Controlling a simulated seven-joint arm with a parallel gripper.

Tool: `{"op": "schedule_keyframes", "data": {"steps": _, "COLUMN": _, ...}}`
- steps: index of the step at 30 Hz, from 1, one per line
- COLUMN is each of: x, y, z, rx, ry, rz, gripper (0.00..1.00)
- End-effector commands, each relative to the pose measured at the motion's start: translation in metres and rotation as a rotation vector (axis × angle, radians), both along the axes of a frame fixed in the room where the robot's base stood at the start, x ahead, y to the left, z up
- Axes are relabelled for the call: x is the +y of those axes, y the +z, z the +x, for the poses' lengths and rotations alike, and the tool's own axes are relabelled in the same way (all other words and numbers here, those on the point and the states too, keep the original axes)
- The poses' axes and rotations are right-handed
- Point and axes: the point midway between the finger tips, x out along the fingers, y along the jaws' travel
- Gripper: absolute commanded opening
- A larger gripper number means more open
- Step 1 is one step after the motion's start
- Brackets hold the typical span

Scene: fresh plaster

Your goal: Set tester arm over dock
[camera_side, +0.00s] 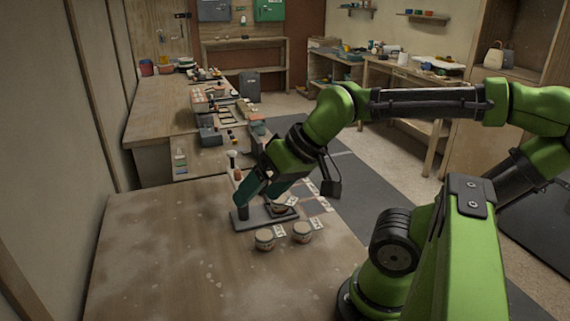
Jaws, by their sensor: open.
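The tester (262,221) stands on the near table, with a flat dark grey base and a dark upright post at its left end. A thin stem with a pale knob (233,154) and a reddish-brown part rises above the post. My gripper (257,193) points down and left, close over the base and beside the post. Its dark teal fingers are apart. They hide part of the tester, so I cannot tell whether they touch its arm. A small dark round piece (282,209) sits on the base's right part. I cannot make out which part is the dock.
Two small lidded jars (265,239) and (302,232) stand in front of the base, with white labels beside them. More cards lie on the table's right side. The table's left and front (180,260) are clear. A cluttered bench (165,110) stands behind.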

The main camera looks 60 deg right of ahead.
Motion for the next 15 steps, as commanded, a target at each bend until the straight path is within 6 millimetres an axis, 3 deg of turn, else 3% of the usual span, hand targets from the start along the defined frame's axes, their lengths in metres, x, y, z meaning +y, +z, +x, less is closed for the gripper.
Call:
{"op": "schedule_keyframes", "data": {"steps": 4, "x": 0.000, "y": 0.000, "z": 0.000, "rx": 0.000, "ry": 0.000, "rz": 0.000, "gripper": 0.78}}
{"op": "schedule_keyframes", "data": {"steps": 9, "x": -0.007, "y": -0.011, "z": 0.006, "rx": 0.052, "ry": -0.031, "rz": 0.002, "gripper": 0.52}}
{"op": "schedule_keyframes", "data": {"steps": 11, "x": -0.015, "y": -0.011, "z": 0.017, "rx": 0.078, "ry": -0.054, "rz": -0.001, "gripper": 0.48}}
{"op": "schedule_keyframes", "data": {"steps": 15, "x": -0.044, "y": 0.001, "z": 0.061, "rx": 0.163, "ry": -0.099, "rz": -0.033, "gripper": 0.48}}
